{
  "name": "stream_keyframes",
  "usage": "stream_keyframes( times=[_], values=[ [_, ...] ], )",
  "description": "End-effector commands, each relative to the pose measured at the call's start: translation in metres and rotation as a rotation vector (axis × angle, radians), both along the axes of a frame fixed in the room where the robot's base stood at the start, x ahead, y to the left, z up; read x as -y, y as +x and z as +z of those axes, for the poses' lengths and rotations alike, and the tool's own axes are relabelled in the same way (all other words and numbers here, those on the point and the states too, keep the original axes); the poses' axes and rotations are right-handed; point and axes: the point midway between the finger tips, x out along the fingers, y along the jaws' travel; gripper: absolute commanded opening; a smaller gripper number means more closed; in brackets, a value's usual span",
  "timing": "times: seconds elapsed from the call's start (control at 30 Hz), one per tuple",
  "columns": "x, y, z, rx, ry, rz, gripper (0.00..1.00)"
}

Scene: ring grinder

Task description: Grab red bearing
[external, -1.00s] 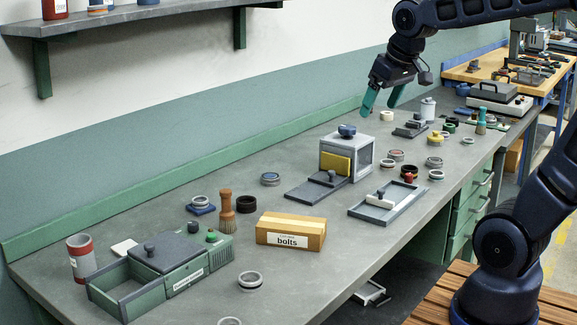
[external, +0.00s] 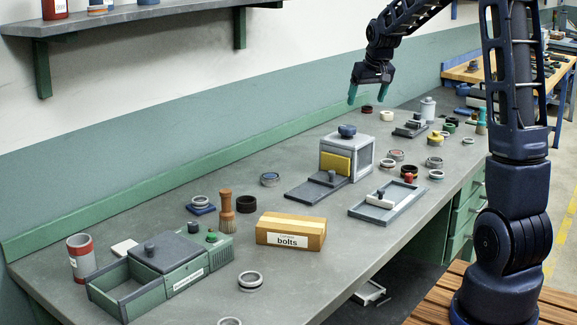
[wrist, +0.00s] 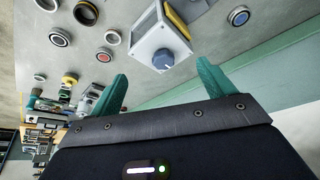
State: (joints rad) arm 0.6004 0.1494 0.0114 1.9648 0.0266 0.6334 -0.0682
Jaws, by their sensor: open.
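A ring-shaped bearing with a reddish face (external: 396,155) lies flat on the grey bench, right of the grey box; in the wrist view it appears as a ring with a red-orange centre (wrist: 103,55). A small dark reddish ring (external: 367,109) also lies near the back wall, below my gripper; I cannot tell from its look whether it is a bearing. My gripper (external: 367,94) hangs above the far part of the bench. Its two green fingers are apart and empty, and they also show in the wrist view (wrist: 162,70).
The grey box with a blue knob (external: 347,131) stands nearby, with a yellow panel (external: 335,163). Several other rings lie around.

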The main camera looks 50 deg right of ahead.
Motion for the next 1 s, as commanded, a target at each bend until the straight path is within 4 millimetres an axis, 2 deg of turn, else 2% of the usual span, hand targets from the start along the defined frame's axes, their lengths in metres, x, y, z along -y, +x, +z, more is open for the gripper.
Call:
stream_keyframes(
  times=[0.03,0.1,0.27,0.4,0.5,0.6,0.7,1.0],
  values=[
    [0.023,0.004,-0.012,-0.002,0.002,-0.024,0.81],
    [0.051,0.008,-0.027,-0.004,0.003,-0.052,0.81],
    [0.115,0.011,-0.064,-0.004,0.004,-0.115,0.81],
    [0.170,0.008,-0.099,-0.004,0.005,-0.169,0.81],
    [0.203,0.003,-0.121,-0.003,0.005,-0.201,0.81],
    [0.226,-0.002,-0.138,-0.002,0.004,-0.225,0.81],
    [0.241,-0.006,-0.149,-0.001,0.003,-0.240,0.81],
    [0.251,-0.002,-0.170,-0.002,0.004,-0.245,0.81]
  ],
)
